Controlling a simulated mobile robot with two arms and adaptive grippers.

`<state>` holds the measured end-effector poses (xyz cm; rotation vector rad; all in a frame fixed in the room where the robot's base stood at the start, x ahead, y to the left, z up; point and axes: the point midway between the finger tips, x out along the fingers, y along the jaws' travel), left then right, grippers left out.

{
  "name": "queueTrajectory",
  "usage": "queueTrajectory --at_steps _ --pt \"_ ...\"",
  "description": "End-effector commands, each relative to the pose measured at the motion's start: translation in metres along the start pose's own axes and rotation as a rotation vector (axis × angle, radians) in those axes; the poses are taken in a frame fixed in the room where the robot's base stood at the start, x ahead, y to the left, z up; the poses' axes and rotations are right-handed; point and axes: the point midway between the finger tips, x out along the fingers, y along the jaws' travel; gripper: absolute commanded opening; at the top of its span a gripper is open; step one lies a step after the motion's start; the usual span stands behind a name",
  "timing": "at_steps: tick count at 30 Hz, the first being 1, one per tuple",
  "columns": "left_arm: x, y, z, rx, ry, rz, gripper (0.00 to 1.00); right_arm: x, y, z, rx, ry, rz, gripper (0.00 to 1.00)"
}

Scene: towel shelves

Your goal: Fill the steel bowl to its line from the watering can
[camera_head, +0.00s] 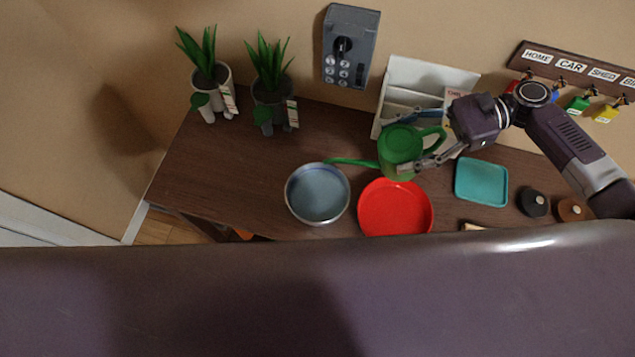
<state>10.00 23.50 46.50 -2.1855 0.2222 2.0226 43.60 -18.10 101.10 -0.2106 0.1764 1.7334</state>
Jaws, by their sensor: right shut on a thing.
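The green watering can (397,143) is above the middle of the table, at the far side of the red plate. Its spout reaches left, with the tip over or beside the far rim of the steel bowl (317,193). The bowl stands on the table left of the red plate. Its inside looks blue-grey; I cannot make out the line or the water level. My right gripper (408,143) comes in from the right and is shut on the watering can, a finger at either side. I cannot tell whether the can is tilted. My left gripper is not in view.
A red plate (395,208) lies right of the bowl, a teal tray (482,182) further right. Two potted plants (213,90) (272,100) stand at the back left. A white rack (431,75) stands behind the can. The table (230,165) is clear left of the bowl.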

Motion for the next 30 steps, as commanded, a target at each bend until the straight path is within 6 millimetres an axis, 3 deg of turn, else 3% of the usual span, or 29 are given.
queueTrajectory --at_steps 12,30 --pt "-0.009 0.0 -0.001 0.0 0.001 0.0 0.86 0.013 -0.001 -0.019 -0.003 0.187 -0.002 0.18" --pt "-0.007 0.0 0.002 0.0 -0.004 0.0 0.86 0.012 -0.001 -0.017 -0.001 0.168 -0.001 0.18"
